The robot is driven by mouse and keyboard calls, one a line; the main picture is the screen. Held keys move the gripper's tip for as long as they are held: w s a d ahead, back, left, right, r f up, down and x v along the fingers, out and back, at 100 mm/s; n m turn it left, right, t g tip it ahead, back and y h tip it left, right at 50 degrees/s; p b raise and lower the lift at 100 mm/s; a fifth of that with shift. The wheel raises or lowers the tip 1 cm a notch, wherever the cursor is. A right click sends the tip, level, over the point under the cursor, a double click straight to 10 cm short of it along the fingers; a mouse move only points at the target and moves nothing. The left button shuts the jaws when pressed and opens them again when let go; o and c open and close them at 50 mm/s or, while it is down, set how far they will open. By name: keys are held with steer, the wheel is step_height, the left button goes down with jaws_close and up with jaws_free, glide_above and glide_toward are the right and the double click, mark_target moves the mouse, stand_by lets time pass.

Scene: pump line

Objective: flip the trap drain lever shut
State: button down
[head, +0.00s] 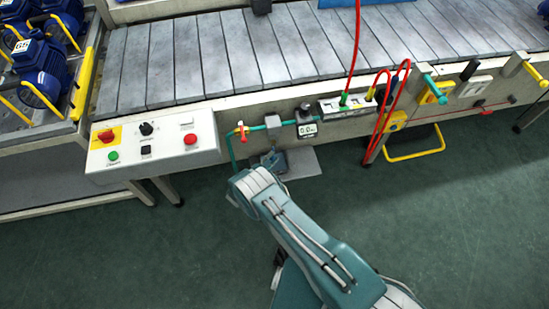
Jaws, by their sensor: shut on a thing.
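My arm reaches up from the bottom right, and its wrist bends toward the pipe line at the front of the conveyor. My gripper (277,160) shows small and dark just past the wrist, right below a grey trap body (272,128) on the teal pipe. It is shut on the trap drain lever at the underside of the trap. The lever itself is hidden at the fingertips, so its angle cannot be told.
An orange-handled valve (241,131) and a gauge (307,128) flank the trap closely. A control box (151,142) stands at left. Red hoses (385,115) hang at right, above a yellow floor-level bar (415,155). The green floor in front is clear.

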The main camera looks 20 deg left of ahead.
steer(key=shift+s+a+f+m+g+h, duration=0.2)
steer(key=shift+f+m+g+h, duration=0.15)
steer(key=shift+h, duration=0.25)
steer(key=shift+r, duration=0.1)
steer(key=c, duration=0.5)
jaws_free()
steer(key=shift+c, duration=0.2)
steer(key=shift+o, duration=0.3)
steer(key=shift+w+a, duration=0.1)
steer(key=shift+r, duration=0.1)
steer(key=v, duration=1.2)
steer(key=shift+a, duration=0.15)
steer(key=shift+w, duration=0.1)
